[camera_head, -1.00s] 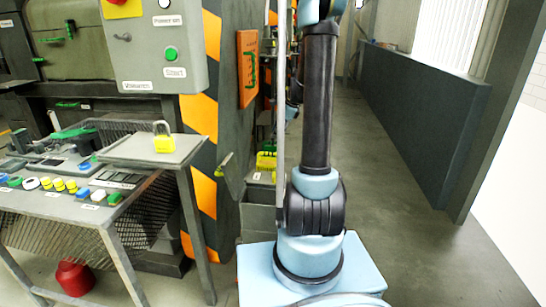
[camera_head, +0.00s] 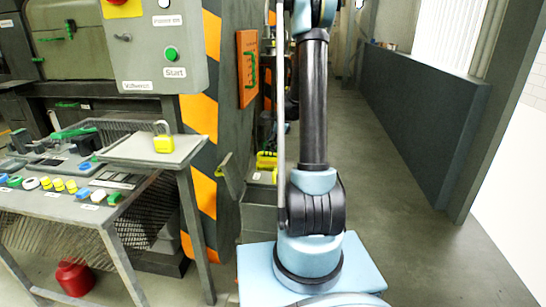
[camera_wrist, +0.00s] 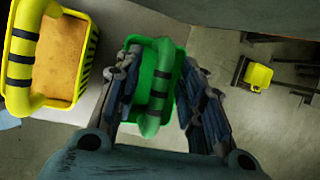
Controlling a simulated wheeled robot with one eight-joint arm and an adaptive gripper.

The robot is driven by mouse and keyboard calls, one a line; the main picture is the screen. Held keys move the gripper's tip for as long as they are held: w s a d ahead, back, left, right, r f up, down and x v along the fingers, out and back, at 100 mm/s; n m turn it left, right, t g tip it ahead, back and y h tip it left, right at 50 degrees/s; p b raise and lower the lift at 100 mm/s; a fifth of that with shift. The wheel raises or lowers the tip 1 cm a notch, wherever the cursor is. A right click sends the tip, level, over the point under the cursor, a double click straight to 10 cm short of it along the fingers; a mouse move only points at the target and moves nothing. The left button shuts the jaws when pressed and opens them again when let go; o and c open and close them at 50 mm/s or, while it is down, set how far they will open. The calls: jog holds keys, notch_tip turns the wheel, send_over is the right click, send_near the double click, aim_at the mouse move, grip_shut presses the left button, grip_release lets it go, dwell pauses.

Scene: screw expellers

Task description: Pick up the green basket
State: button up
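The green basket (camera_wrist: 163,77) shows in the wrist view, near the middle, with a green handle that has dark bands. My gripper (camera_wrist: 160,92) is open, with one finger on each side of the basket's handle. The left finger overlaps the basket's left edge in the picture; I cannot tell whether it touches. In the head view my gripper is out of sight, and I cannot make out the green basket there.
A yellow basket (camera_wrist: 62,62) with black stripes stands close on the left. In the head view a grey control table (camera_head: 75,212) and striped machine stand left; floor to the right is clear.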

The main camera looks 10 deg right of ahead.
grip_shut()
dwell(0.3)
notch_tip(320, 180, up, 18)
dwell(0.6)
